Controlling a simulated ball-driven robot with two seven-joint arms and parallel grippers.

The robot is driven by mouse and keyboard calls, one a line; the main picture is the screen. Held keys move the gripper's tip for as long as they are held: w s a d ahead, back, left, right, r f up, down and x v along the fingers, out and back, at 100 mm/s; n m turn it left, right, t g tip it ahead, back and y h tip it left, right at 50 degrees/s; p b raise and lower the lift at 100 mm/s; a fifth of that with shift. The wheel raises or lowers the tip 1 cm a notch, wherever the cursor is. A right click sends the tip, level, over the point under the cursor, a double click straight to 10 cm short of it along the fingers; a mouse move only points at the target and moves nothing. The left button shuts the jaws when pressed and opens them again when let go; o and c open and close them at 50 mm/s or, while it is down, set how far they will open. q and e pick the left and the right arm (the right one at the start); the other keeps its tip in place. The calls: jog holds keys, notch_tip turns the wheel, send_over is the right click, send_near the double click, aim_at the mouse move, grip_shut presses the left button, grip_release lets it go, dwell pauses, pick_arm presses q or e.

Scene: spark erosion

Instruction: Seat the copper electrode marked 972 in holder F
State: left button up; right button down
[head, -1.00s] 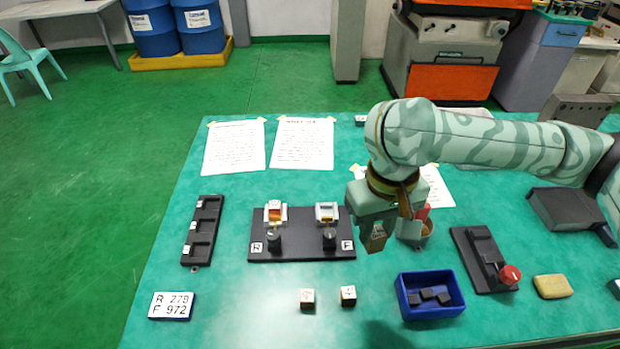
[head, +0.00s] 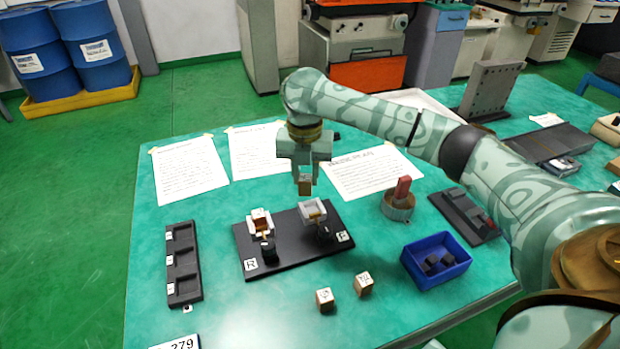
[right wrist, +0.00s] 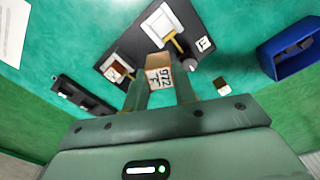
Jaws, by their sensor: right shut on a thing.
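My right gripper (head: 305,182) is shut on a copper electrode (head: 305,187). In the right wrist view the block between the fingers (right wrist: 159,78) shows the mark 972. In the head view the block hangs just above the back of holder F (head: 313,210), a pale clamp on the right of a black plate (head: 288,248). No block shows in holder F, which also appears in the right wrist view (right wrist: 160,26), apart from the block. Holder R (head: 261,222), on the left of the plate, has a copper block in it. My left gripper is not in view.
Two loose copper-coloured blocks (head: 324,300) (head: 364,284) lie in front of the plate. A black rack (head: 183,262) lies to the left. A blue bin (head: 436,262) with dark pieces and a round pot (head: 398,206) stand to the right. Paper sheets (head: 190,168) lie behind.

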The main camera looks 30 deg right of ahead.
jog(key=d+f+n+b, duration=0.1)
jog(key=f+n+b, duration=0.1)
jog(key=w+d+f+n+b, duration=0.1)
jog(key=f+b, duration=0.1)
jog(key=f, duration=0.1)
jog(key=d+f+n+b, duration=0.1)
jog(key=f+n+b, duration=0.1)
jog(key=f+b, duration=0.1)
jog(key=shift+w+f+n, duration=0.2)
jog(key=shift+w+n, duration=0.05)
jog(key=shift+n, duration=0.05)
jog(key=shift+a, duration=0.1)
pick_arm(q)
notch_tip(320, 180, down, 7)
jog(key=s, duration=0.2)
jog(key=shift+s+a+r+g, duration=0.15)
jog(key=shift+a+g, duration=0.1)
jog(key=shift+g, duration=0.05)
pick_arm(e)
jog(key=shift+f, duration=0.55)
pick_arm(q)
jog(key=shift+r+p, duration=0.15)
jog(key=shift+p, duration=0.15)
pick_arm(e)
jog(key=shift+f, duration=0.15)
jog(key=c, duration=1.1)
grip_release()
jog(key=shift+f, duration=0.1)
jog(key=shift+o, duration=0.2)
